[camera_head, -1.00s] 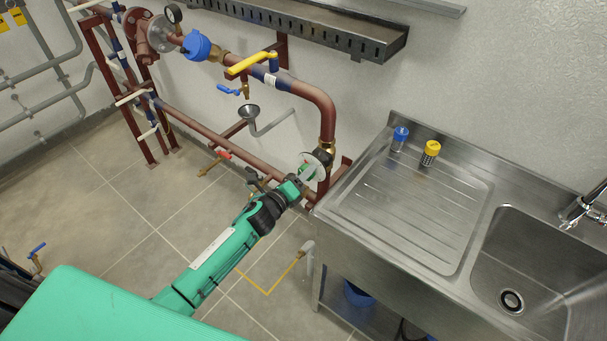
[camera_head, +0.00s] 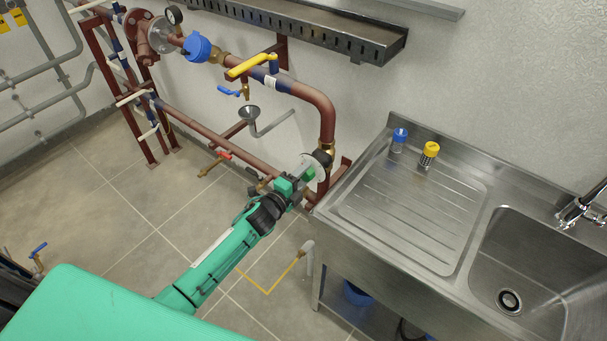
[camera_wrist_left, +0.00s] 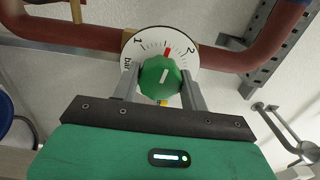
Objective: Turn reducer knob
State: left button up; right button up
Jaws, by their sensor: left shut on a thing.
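The reducer knob (camera_wrist_left: 160,78) is green with a white line on its face. It sits in front of a white round dial (camera_wrist_left: 143,46) marked 1, 2 and bar, with a red mark near the top. My left gripper (camera_wrist_left: 160,90) has one finger on each side of the knob and is shut on it. In the head view my left gripper (camera_head: 303,178) is at the dial on the red pipe, by the sink unit's left end. The knob is mostly hidden there. My right gripper is not in view.
The red pipe (camera_head: 326,110) bends down above the dial. A yellow-handled valve (camera_head: 250,64) and a blue cap (camera_head: 198,47) are on the pipework. The steel sink unit (camera_head: 420,210) stands close on the right, with two small capped containers on it.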

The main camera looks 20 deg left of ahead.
pick_arm(q)
jog(key=n, duration=0.3)
jog(key=shift+n+p, duration=0.35)
jog(key=shift+n, duration=0.05)
jog(key=n, duration=0.3)
jog(key=shift+n+p, duration=0.3)
jog(key=shift+p, duration=0.05)
jog(key=n, duration=0.2)
jog(key=shift+f+n, duration=0.1)
jog(key=shift+n, duration=0.7)
jog(key=o, duration=1)
jog(key=b+v, duration=0.2)
jog(key=v, duration=1.2)
